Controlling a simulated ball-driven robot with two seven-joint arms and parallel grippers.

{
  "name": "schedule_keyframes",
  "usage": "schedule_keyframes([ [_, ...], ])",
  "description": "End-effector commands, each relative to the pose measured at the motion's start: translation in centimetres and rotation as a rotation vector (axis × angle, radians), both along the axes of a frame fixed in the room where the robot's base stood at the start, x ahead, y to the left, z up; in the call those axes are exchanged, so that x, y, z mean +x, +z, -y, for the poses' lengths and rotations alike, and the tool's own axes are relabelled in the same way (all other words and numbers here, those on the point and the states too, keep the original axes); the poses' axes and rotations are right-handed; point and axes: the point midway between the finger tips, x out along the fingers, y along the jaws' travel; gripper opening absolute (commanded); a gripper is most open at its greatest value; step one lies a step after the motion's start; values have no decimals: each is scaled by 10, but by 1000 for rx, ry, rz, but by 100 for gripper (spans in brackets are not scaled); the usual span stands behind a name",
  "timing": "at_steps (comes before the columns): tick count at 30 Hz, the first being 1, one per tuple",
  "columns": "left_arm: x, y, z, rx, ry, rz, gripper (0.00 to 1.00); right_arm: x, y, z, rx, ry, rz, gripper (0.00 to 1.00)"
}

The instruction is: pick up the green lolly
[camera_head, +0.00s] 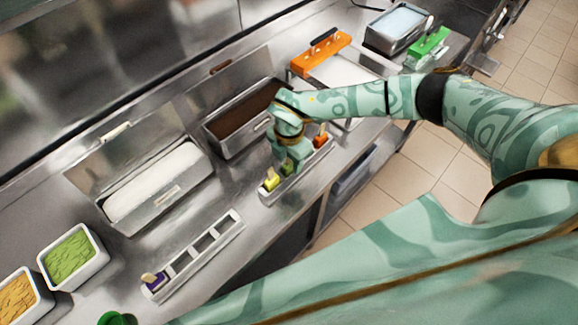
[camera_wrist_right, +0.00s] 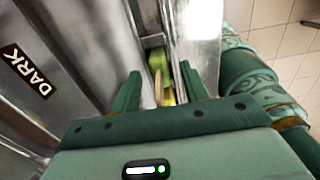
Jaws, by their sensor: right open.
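The green lolly (camera_head: 287,169) stands in a metal rack (camera_head: 296,181) at the counter's front edge, between a yellow lolly (camera_head: 271,181) and an orange-red lolly (camera_head: 320,138). My right gripper (camera_head: 290,158) is over it and partly hides it in the head view. In the right wrist view my right gripper (camera_wrist_right: 160,74) is open. A pale stick and a yellow-green lolly (camera_wrist_right: 168,88) show between and beyond its fingers; I cannot tell whether the fingers touch anything. My left gripper is not in view.
A dark-filled metal tub (camera_head: 240,120), labelled DARK in the wrist view (camera_wrist_right: 30,70), stands close beside the rack. A white-filled tub (camera_head: 155,180) is to the left. A second rack (camera_head: 205,250) holds a purple lolly (camera_head: 155,281). Green and orange tools lie at the back.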

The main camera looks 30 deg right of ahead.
Motion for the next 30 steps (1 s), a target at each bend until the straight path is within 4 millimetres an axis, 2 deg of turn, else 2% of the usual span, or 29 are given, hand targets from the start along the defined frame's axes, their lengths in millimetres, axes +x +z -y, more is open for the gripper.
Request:
schedule_keyframes([
  [1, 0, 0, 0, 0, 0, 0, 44, 0, 0, 0, 0, 0, 0, 45],
  [2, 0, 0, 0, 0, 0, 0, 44, 0, 0, 0, 0, 0, 0, 39],
  [6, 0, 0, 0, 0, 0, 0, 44, 0, 1, 0, 0, 0, 0, 0],
  [16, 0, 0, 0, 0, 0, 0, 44, 0, 2, 0, 0, 0, 1, 0],
  [20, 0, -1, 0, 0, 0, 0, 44, 1, 10, 1, 0, -1, 3, 0],
  [25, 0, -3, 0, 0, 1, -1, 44, 1, 35, 1, 2, 1, 5, 0],
  [30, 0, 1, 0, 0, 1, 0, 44, -29, 70, 11, 1, 1, 4, 0],
])
